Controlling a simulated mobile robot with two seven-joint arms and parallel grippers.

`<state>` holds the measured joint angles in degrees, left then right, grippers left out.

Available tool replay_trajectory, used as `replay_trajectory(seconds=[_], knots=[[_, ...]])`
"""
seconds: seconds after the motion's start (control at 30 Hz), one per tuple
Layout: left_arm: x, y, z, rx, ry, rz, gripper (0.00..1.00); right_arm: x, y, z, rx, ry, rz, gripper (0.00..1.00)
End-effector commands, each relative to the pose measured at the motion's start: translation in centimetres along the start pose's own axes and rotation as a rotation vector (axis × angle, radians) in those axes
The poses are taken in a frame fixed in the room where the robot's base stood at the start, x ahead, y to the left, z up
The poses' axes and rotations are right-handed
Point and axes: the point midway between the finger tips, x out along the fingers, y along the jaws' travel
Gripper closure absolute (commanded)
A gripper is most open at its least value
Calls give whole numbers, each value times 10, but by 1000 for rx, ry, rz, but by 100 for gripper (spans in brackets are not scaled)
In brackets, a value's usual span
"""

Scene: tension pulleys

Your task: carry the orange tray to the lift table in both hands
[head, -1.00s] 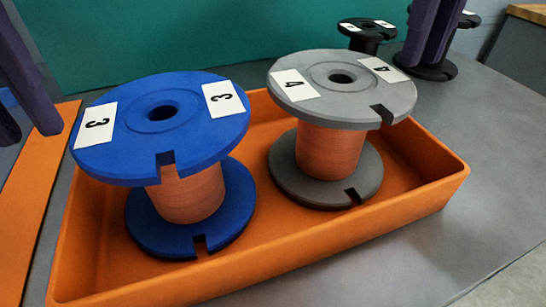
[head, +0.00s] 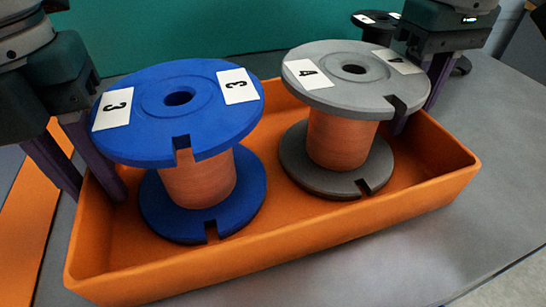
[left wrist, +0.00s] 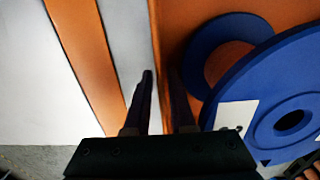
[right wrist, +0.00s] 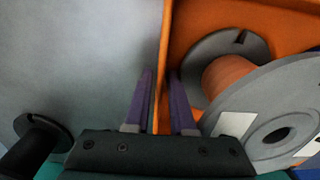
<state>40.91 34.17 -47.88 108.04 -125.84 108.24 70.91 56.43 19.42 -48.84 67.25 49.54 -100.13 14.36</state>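The orange tray (head: 300,243) sits on a grey surface and holds a blue spool (head: 205,130) marked 3 and a grey spool (head: 325,90) marked 4, both upright. My left gripper (head: 98,194) is at the tray's left end, its fingers on either side of the end wall. My right gripper (head: 414,118) straddles the right end wall in the same way. Both wrist views show the wall, left (left wrist: 157,50) and right (right wrist: 163,60), between spread fingers with gaps beside it. I cannot make out a separate lift table.
An orange strip (head: 25,225) lies left of the tray. A black spool (head: 376,28) stands behind the tray at the back right, near my right gripper. A green panel (head: 200,35) is behind. The grey surface (head: 400,255) in front is clear.

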Motion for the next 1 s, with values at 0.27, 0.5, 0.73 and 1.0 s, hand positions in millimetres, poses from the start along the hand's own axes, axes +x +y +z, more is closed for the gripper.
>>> replay_trajectory(seconds=[0.27, 0.5, 0.73, 1.0], knots=[[4, 0, 0, 1, 0, -1, 78, 5, 0, 0, -1, 0, 1, 78], [4, 0, 0, 1, 0, -1, 94, 4, 0, 0, -1, 0, 1, 94], [4, 0, 0, 1, 0, -1, 100, 4, 0, 0, 0, 0, 1, 100], [4, 0, 0, 1, 0, -1, 100, 4, 0, 0, 0, 0, 1, 100]])
